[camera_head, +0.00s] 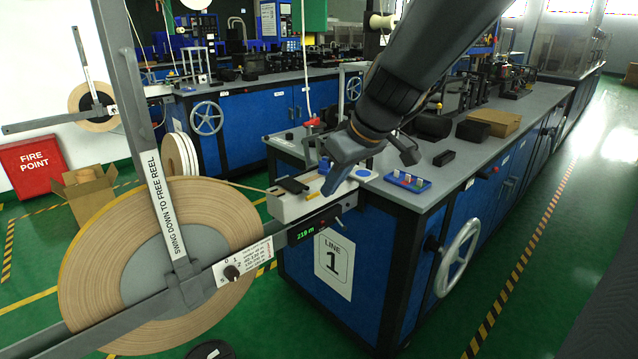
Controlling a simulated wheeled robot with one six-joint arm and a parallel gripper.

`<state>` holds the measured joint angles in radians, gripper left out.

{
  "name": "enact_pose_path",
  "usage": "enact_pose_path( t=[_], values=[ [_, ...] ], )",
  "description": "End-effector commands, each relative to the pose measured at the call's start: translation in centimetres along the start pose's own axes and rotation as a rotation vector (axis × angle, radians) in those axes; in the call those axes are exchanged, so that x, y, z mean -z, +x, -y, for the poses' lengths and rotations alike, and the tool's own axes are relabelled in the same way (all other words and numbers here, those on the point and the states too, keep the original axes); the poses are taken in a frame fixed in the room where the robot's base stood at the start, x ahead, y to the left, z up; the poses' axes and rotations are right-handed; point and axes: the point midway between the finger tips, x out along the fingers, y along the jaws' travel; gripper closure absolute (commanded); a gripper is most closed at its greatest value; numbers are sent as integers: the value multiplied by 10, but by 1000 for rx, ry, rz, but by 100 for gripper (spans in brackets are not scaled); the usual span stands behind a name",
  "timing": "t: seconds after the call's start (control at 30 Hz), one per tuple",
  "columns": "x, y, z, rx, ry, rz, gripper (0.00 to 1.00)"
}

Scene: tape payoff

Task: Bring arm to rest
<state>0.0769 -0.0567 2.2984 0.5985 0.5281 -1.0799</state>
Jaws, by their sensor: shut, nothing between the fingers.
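My arm (425,62) reaches in from the top right and angles down to the left. My gripper (328,188) is at its lower end, pointing down, its fingers together with nothing seen between them. It is over or just in front of the white box (288,207) at the near corner of the Line 1 bench; I cannot tell whether it touches it. A small yellow piece (311,190) and a black object (292,185) are close to the fingertips. The large tape reel (90,260) stands to the left, with tape running toward the white box.
A grey swing bar (165,205) crosses the reel. The blue bench (345,275) carries a blue tray (408,182), a black block (444,158) and a brown box (495,121). A handwheel (458,257) juts from its side. Green floor at right is clear.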

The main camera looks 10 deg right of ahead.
Motion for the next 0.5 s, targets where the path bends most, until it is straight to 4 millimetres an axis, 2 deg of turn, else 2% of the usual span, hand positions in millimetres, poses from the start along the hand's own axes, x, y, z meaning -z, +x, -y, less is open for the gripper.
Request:
enact_pose_path(
  t=[0.03, 0.2, 0.5],
  values=[
    [-10, -2, -1, -3, 4, -2, 100],
    [-36, -13, -1, -3, 2, -3, 100],
    [-59, -20, 4, 6, 18, 18, 100]
  ],
)
